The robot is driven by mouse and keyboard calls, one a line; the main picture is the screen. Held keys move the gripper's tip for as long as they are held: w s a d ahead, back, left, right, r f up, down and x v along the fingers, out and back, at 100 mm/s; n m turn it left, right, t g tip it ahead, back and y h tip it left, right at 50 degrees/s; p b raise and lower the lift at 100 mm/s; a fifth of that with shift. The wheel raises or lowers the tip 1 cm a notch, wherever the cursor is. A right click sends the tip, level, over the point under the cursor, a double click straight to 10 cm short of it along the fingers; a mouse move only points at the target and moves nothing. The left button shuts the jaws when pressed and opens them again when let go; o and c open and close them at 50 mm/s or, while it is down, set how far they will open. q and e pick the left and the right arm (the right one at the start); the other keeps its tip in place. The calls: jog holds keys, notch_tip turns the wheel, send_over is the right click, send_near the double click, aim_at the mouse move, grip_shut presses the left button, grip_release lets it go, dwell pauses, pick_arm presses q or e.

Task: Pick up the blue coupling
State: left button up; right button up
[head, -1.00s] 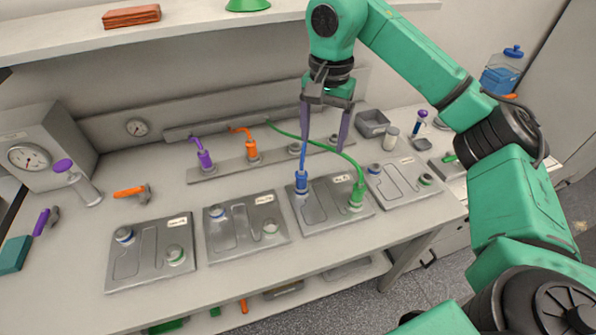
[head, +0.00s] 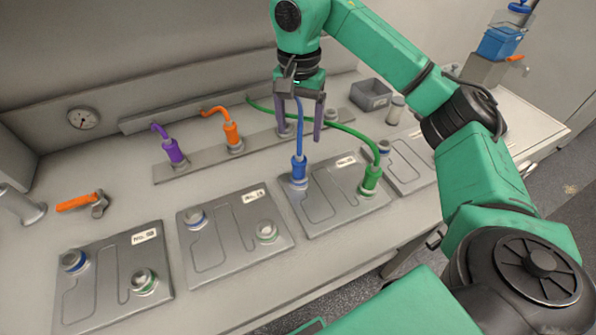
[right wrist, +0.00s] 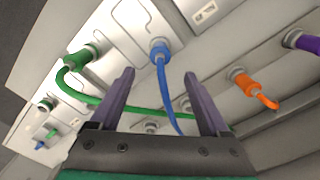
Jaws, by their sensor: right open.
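The blue coupling (head: 299,168) stands upright on the blue-ringed port of the third plate from the left, with a blue hose rising from it toward my right gripper. My right gripper (head: 302,138) is open, fingers pointing down, above and behind the coupling. In the right wrist view the blue coupling (right wrist: 160,50) lies beyond the open fingertips (right wrist: 160,74), roughly centred between them, and its hose runs back between the fingers. Nothing is gripped. My left gripper is not in view.
A green coupling (head: 371,178) sits on the same plate (head: 335,205), its green hose passing behind my right gripper. Purple (head: 173,150) and orange (head: 232,134) couplings stand on the rear rail. A grey bin (head: 371,95) is at the back right. Two plates at left have uncoupled ports.

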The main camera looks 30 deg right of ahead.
aim_at(299, 163)
notch_tip(299, 163, down, 6)
jog(key=shift+s+r+p, duration=0.1)
jog(key=shift+p, duration=0.2)
notch_tip(299, 163, down, 5)
jog(key=shift+d+f+p, duration=0.1)
jog(key=shift+d+p, duration=0.05)
jog(key=shift+p, duration=1.1)
jog(key=shift+w+f, duration=0.2)
jog(key=shift+f, duration=0.2)
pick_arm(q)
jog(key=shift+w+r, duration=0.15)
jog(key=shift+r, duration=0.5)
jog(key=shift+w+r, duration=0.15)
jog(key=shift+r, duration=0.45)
pick_arm(e)
grip_shut()
